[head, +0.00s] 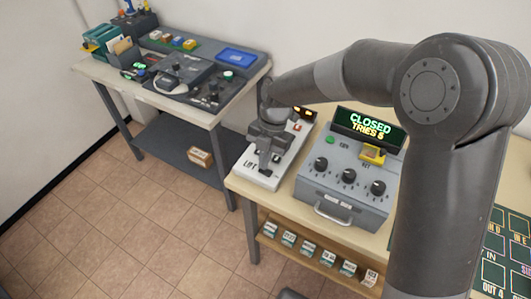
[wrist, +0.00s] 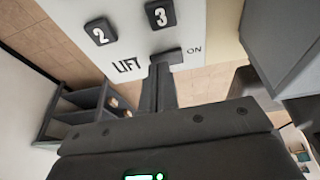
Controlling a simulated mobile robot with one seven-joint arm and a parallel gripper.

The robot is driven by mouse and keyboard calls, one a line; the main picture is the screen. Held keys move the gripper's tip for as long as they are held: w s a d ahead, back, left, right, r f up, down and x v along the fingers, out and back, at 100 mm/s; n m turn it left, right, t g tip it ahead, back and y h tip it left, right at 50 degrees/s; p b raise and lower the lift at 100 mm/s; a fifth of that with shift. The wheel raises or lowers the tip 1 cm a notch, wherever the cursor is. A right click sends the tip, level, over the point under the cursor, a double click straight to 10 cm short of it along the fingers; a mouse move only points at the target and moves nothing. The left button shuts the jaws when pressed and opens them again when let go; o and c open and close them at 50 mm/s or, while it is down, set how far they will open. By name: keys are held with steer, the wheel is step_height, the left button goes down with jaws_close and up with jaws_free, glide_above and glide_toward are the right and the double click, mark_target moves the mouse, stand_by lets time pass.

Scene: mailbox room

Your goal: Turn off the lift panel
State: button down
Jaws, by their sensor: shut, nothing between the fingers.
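The lift panel (head: 289,153) is a white slab on the near table, largely covered by my arm in the head view. My gripper (head: 265,167) is over the panel's front end, fingers pointing down. In the wrist view its shut, empty fingers (wrist: 160,72) reach right up to the switch and overlap part of it. I cannot tell whether they touch it.
A grey box with dials (head: 345,185) and a screen reading CLOSED, TRIES 5 (head: 368,128) stands right of the panel. A second table (head: 150,95) with devices is at the back left. Tiled floor (head: 120,200) is open at the left.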

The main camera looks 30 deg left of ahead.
steer(key=shift+f, duration=0.1)
steer(key=shift+a+f, duration=0.1)
steer(key=shift+f, duration=0.15)
steer(key=shift+r, duration=0.1)
stand_by(0.3)
steer(key=shift+d+r, duration=0.15)
steer(key=shift+d, duration=0.7)
steer(key=s+v, duration=0.1)
steer(key=v, duration=1.2)
steer(key=shift+r, duration=0.55)
